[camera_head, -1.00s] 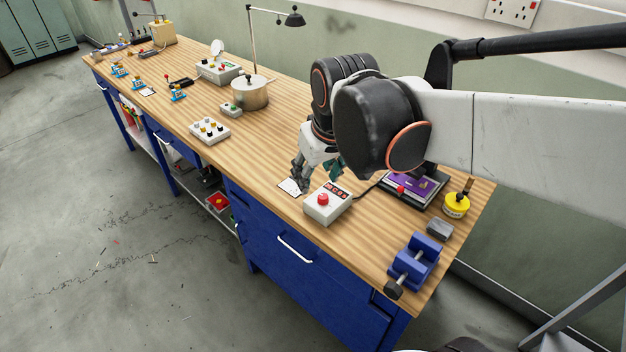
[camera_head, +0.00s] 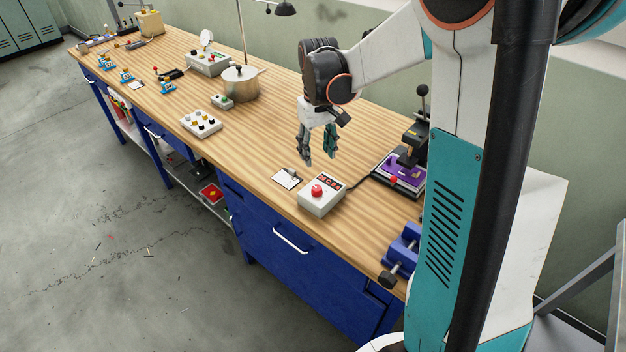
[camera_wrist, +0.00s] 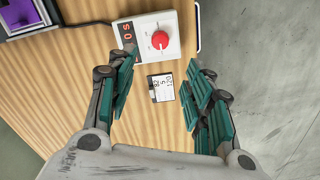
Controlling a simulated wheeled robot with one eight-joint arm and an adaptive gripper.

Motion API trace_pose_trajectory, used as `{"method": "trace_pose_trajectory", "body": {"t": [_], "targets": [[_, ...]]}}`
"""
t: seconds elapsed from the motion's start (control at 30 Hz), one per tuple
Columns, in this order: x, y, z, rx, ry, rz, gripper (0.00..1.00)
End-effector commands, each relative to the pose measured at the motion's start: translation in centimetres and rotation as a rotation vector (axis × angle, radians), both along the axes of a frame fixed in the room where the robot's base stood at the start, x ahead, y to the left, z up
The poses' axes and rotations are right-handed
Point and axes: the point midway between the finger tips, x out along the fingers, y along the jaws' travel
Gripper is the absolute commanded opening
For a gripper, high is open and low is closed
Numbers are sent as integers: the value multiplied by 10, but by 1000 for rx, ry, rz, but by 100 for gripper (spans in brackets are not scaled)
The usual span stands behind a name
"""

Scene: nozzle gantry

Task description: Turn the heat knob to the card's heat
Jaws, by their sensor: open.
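The heat knob (camera_head: 317,190) is a round red dial on a white control box (camera_head: 316,206) with a dark display panel. In the wrist view the knob (camera_wrist: 160,40) has a pale pointer mark, and the box shows red digits (camera_wrist: 127,31), not clearly legible. The card (camera_head: 286,178) lies on the bench beside the box; in the wrist view the card (camera_wrist: 161,88) bears several printed numbers, seen sideways. My gripper (camera_head: 317,160) is open and empty, above the bench behind the box and card. In the wrist view its fingers (camera_wrist: 160,92) spread to either side of the card.
A cable joins the box to a black press (camera_head: 412,150) with a purple plate at the right. A blue vise (camera_head: 402,250) sits at the bench's near end. A metal pot (camera_head: 240,84) and a button box (camera_head: 201,124) stand farther left. Bare wood surrounds the card.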

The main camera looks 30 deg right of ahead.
Motion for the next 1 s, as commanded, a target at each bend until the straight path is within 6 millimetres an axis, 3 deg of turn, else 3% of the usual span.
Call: {"method": "trace_pose_trajectory", "body": {"t": [0.6,0.8,1.0], "targets": [[0,0,-111,0,-1,0,47],[0,0,-128,0,-1,0,47],[-1,0,-131,0,-2,0,47]]}}
